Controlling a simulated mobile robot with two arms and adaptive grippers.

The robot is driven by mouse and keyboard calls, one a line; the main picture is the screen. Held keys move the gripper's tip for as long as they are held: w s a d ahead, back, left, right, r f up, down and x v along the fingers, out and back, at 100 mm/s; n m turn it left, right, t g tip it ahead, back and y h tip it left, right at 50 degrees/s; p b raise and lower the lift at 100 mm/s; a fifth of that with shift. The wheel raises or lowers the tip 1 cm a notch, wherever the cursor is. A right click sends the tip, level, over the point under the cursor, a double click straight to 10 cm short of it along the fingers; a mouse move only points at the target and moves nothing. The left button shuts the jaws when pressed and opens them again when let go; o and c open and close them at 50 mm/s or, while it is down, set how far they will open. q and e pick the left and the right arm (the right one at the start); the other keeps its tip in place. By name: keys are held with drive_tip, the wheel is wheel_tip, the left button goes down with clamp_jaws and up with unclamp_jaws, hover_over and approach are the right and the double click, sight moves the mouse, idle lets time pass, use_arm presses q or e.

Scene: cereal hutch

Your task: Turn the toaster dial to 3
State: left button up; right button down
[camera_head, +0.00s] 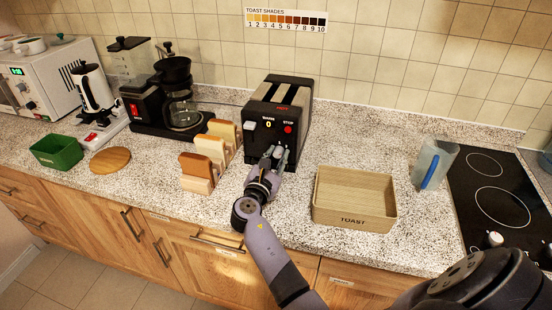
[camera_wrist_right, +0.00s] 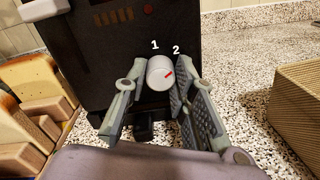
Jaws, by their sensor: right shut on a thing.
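The black toaster (camera_head: 262,110) with steel top stands against the back wall. Its front carries a glowing display and a red STOP button (camera_head: 288,129). In the head view the gripper covers the dial. My left gripper is out of view.
A wooden toast rack with bread slices (camera_head: 207,151) stands close on the left of my right gripper. A TOAST box (camera_head: 353,223) stands on the right. A coffee maker (camera_head: 172,100) is behind the rack. A jug (camera_head: 433,163) stands beside the hob (camera_head: 492,190).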

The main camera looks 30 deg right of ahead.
drive_tip(key=m+b, duration=0.2)
drive_tip(key=m, duration=0.2)
drive_tip(key=shift+f+b, duration=0.15)
drive_tip(key=shift+b, duration=0.2)
drive_tip(key=shift+m+y+b, duration=0.3)
drive_tip(key=shift+m+b, duration=0.95)
drive_tip(key=shift+m, duration=0.75)
drive_tip(key=c, duration=1.3)
unclamp_jaws()
drive_tip(key=shift+s, duration=0.1)
